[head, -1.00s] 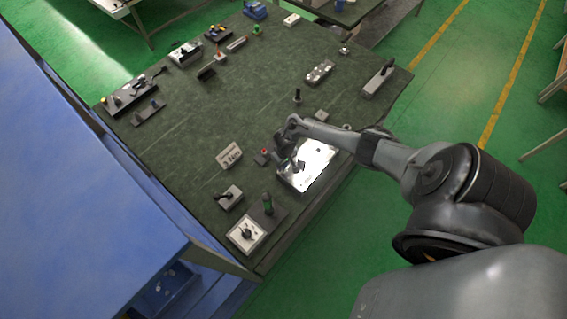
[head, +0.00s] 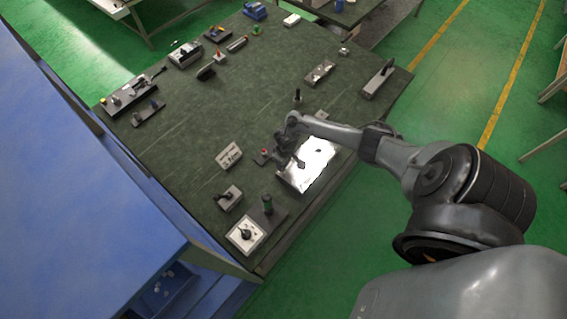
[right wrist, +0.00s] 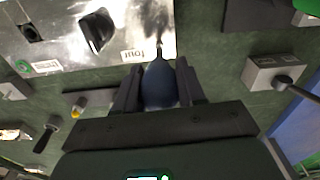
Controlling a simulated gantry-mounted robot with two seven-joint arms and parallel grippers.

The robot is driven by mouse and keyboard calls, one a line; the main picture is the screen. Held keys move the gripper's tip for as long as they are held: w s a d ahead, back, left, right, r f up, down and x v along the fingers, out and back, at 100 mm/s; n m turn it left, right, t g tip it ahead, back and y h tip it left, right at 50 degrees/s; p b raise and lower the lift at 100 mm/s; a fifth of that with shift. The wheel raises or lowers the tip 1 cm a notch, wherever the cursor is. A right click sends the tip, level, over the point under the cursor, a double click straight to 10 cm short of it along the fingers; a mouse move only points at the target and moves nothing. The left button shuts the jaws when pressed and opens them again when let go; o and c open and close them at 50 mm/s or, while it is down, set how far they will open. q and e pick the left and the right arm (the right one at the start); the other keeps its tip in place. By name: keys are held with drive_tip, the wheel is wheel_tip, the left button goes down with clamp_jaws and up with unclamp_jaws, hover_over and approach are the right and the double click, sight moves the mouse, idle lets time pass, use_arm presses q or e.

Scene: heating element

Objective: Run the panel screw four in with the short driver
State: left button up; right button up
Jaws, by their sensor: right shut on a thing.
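The bright metal panel (head: 318,152) lies near the right front edge of the green table; glare washes out part of it. In the right wrist view the panel (right wrist: 72,60) carries a "four" label (right wrist: 132,56) and a black knob (right wrist: 97,30). My right gripper (right wrist: 158,78) is shut on a blue-handled driver (right wrist: 158,88). Its thin dark shank points at the panel just beside the label; contact with a screw cannot be made out. In the head view my right gripper (head: 287,153) is over the panel's left side. My left gripper is out of view.
A grey block with a dark handle (head: 229,197) and a white plate with a black knob (head: 246,234) lie nearer the front. Several tools and holders line the back. The table middle is clear.

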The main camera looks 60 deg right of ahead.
drive_tip(key=shift+n, duration=0.6)
drive_tip(key=n+b, duration=0.1)
drive_tip(key=n, duration=0.1)
drive_tip(key=shift+f+n, duration=0.1)
drive_tip(key=shift+n, duration=0.9)
drive_tip(key=shift+w+n+b, duration=0.1)
drive_tip(key=shift+n+b, duration=0.5)
drive_tip(key=shift+n, duration=0.3)
drive_tip(key=shift+n+b, duration=0.35)
drive_tip(key=shift+n, duration=0.75)
